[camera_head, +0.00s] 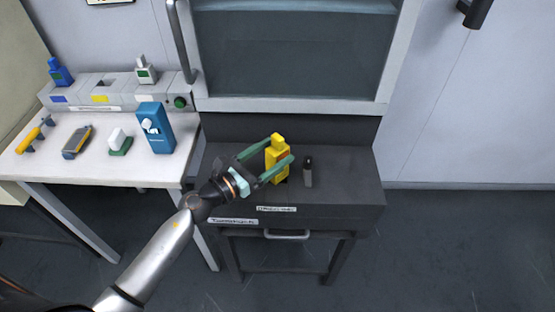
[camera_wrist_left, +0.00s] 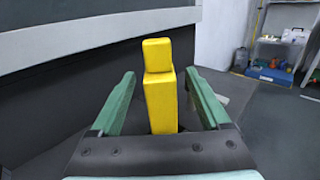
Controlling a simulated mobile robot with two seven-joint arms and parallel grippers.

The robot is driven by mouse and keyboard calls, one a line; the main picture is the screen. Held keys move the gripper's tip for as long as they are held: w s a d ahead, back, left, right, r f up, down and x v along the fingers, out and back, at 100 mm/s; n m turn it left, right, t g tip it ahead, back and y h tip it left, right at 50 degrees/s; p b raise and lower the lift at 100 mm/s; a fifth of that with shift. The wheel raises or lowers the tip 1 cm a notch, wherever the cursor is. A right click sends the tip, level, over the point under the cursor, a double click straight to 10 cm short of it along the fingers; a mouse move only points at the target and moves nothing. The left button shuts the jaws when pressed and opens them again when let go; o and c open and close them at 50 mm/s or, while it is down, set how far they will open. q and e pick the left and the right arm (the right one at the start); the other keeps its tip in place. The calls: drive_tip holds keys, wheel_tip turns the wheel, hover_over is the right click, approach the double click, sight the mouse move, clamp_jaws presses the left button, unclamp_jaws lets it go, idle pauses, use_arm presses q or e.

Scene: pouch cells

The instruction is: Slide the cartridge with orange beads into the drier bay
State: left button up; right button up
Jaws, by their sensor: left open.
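A yellow cartridge (camera_head: 278,158) with a small orange patch stands upright on the dark bench; beads cannot be made out. My left gripper (camera_head: 283,149) is open, its green fingers on either side of the yellow cartridge. In the left wrist view the yellow cartridge (camera_wrist_left: 161,98) stands between the fingers, with gaps showing on both sides. The grey rack (camera_head: 120,88) on the white table holds a blue cartridge (camera_head: 60,71) at left and a white-and-green one (camera_head: 146,70) at right. Its middle place, with a yellow label (camera_head: 100,98), has no cartridge standing in it. My right gripper is out of view.
A small dark grey bottle-like item (camera_head: 308,171) stands just right of the yellow cartridge. A glass-fronted cabinet (camera_head: 290,104) rises behind the bench (camera_head: 350,192). The white table (camera_head: 85,172) bears a blue tissue box (camera_head: 155,130) and several small items.

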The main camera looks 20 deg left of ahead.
use_arm(q)
drive_tip(key=shift+x, duration=0.9)
clamp_jaws()
